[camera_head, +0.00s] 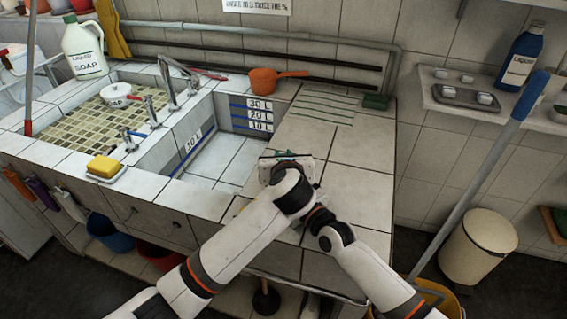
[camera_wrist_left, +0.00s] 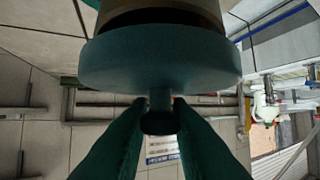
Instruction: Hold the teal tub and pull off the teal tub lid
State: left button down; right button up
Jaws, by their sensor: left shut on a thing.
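In the left wrist view a broad teal lid (camera_wrist_left: 160,60) fills the upper middle, its knob (camera_wrist_left: 158,122) pointing towards the camera. The two fingers of my left gripper (camera_wrist_left: 158,108) are shut on that knob from both sides. Beyond the lid a brownish band (camera_wrist_left: 165,14) and a dark strip show; I cannot tell whether the lid touches the tub. In the head view my left gripper (camera_head: 286,160) is over the tiled counter right of the basin, with only a scrap of teal showing at it. The tub is mostly hidden there. My right gripper is hidden behind my arms.
The sink basin (camera_head: 222,160) lies just left of my left gripper. An orange pot (camera_head: 264,80) stands on the counter behind, and a green sponge (camera_head: 376,101) lies at back right. A blue-gripped pole (camera_head: 490,155) leans at right. The counter tiles right of the gripper are clear.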

pick_arm(q)
notch_tip(320, 180, up, 8)
jog(key=shift+r, duration=0.1)
pick_arm(e)
jog(key=o, duration=1.1)
jog(key=shift+o, duration=0.2)
